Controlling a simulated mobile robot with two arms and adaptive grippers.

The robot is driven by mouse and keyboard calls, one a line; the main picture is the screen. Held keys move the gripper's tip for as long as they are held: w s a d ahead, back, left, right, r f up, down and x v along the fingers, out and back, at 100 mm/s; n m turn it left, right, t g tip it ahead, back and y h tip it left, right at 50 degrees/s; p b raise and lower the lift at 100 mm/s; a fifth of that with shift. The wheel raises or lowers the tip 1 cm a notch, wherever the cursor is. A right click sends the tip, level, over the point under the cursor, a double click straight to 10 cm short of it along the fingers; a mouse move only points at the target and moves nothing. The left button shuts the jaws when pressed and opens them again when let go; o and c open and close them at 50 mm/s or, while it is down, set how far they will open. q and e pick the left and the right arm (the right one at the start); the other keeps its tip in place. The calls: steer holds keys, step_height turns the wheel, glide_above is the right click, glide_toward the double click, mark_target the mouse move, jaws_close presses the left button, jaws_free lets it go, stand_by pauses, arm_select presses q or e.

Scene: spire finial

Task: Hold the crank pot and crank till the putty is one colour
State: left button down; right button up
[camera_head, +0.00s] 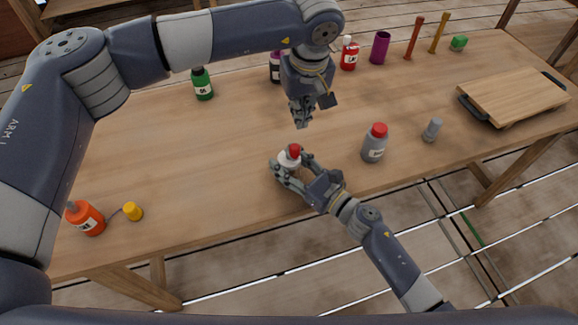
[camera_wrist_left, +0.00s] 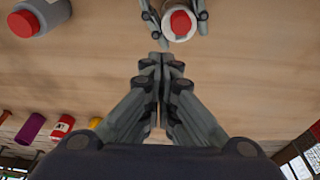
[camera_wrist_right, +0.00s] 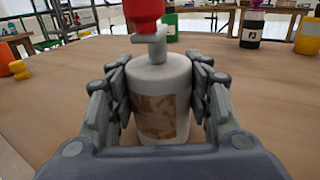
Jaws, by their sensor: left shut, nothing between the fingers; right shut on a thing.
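The crank pot (camera_head: 287,161) is white and stands upright on the table near its front edge. A crank (camera_wrist_right: 150,48) with a red knob (camera_wrist_right: 147,14) is on its top. In the right wrist view, a window in the pot shows putty (camera_wrist_right: 158,117) streaked in lighter and darker brown. My right gripper (camera_wrist_right: 160,85) is shut around the pot, one finger on each side. My left gripper (camera_head: 301,122) points down, shut and empty, behind the pot and apart from it. In the left wrist view, its fingertips (camera_wrist_left: 160,58) are together below the red knob (camera_wrist_left: 181,22).
A grey bottle with a red cap (camera_head: 374,145) and a small grey item (camera_head: 432,130) stand right of the pot. An orange bottle (camera_head: 85,218) and a yellow piece (camera_head: 132,211) are front left. A board (camera_head: 515,97) lies at right. The table's left middle is clear.

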arm_select(q)
glide_above(299, 161)
steer(key=w+d, duration=0.1)
steer(key=w, duration=0.1)
steer(key=shift+s+x, duration=0.15)
steer(key=shift+x, duration=0.85)
steer(key=shift+s+x, duration=0.15)
steer(key=shift+x, duration=0.85)
steer(key=shift+d+f, duration=0.15)
steer(key=shift+f, duration=0.05)
steer(key=shift+s+x, duration=0.15)
steer(key=shift+x, duration=0.5)
steer(key=shift+s+x, duration=0.1)
steer(key=shift+x, duration=0.55)
steer(key=shift+d, duration=0.1)
steer(key=shift+s, duration=0.1)
steer(key=shift+s+a, duration=0.3)
steer(key=shift+a, duration=0.1)
steer(key=shift+s+a, duration=0.1)
steer(key=shift+s, duration=0.6)
stand_by(0.6)
